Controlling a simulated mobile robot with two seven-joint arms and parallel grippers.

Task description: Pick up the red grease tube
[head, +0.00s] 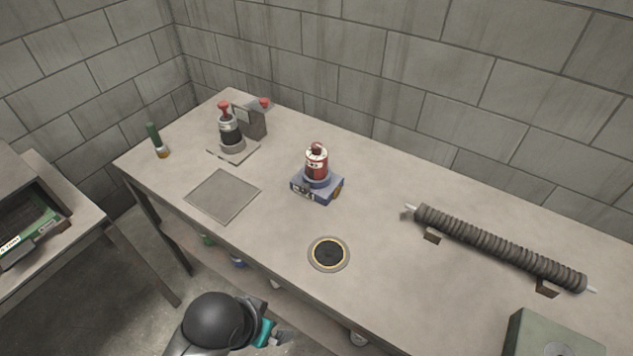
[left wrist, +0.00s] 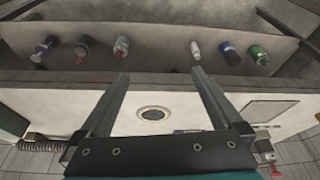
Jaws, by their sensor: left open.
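I cannot tell for sure which thing is the red grease tube. A red-and-white cylinder (head: 316,163) with a red top stands upright on a small blue base on the workbench in the head view. In the left wrist view, several small tubes or bottles lie on a shelf under the bench. They include a white one (left wrist: 196,49), a blue one (left wrist: 229,53), a green one (left wrist: 258,54) and a pale one with darker ends (left wrist: 121,47). My left gripper (left wrist: 160,76) is open, with nothing between its fingers. My right gripper is out of view.
The workbench (head: 385,215) carries a dark round inset (head: 329,253), a square plate (head: 222,195), a ribbed hose (head: 500,247), a green tube (head: 157,140), a red-knobbed device (head: 230,132) and a green box (head: 550,336). A side table (head: 80,235) stands left, with floor between.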

